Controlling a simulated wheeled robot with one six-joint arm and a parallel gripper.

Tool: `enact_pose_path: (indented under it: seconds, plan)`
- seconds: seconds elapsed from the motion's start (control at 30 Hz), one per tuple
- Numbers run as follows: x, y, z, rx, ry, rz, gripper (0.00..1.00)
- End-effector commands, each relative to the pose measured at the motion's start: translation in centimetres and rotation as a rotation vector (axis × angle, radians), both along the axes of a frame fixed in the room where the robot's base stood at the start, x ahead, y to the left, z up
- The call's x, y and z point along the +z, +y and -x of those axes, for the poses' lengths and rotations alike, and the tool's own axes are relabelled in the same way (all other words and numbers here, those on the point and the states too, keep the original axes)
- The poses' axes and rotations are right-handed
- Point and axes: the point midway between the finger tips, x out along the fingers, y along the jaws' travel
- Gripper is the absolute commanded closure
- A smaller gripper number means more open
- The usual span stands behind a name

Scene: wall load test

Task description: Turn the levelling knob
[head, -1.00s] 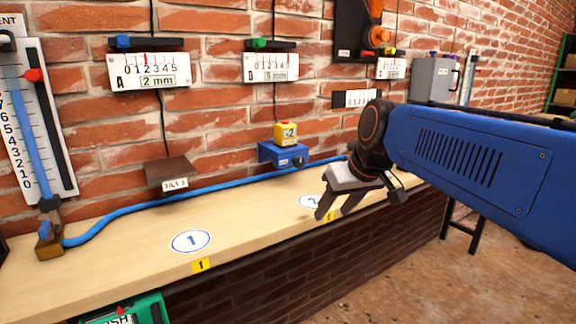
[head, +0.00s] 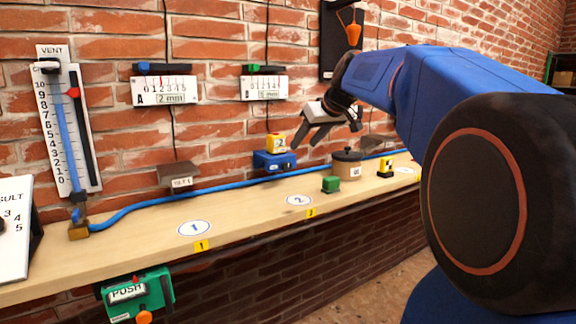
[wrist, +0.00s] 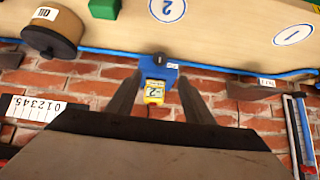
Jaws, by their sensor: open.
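The blue bracket box (head: 265,160) is on the wall just above the bench, with a yellow block marked 2 (head: 276,144) on top. A small dark knob (wrist: 160,59) shows on its front in the wrist view; I take it for the levelling knob. My gripper (head: 305,144) is open and empty, up and right of the box, fingers pointing down-left. In the wrist view the box (wrist: 172,76) and yellow block (wrist: 155,91) appear between my fingertips (wrist: 158,80). I see no clear contact with the knob.
A round brown pot (head: 346,166), a green block (head: 331,184) and a black-yellow block (head: 385,168) stand to the right. A tilt shelf (head: 181,174) is on the left.

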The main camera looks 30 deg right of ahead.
Motion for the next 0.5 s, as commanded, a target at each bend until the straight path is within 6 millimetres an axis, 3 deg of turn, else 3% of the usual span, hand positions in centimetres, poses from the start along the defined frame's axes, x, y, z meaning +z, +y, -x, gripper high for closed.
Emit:
enact_pose_path:
  seconds: [0.5]
  plan:
    - [-6.7, 0.3, -6.5, 0.001, 0.004, -0.002, 0.53]
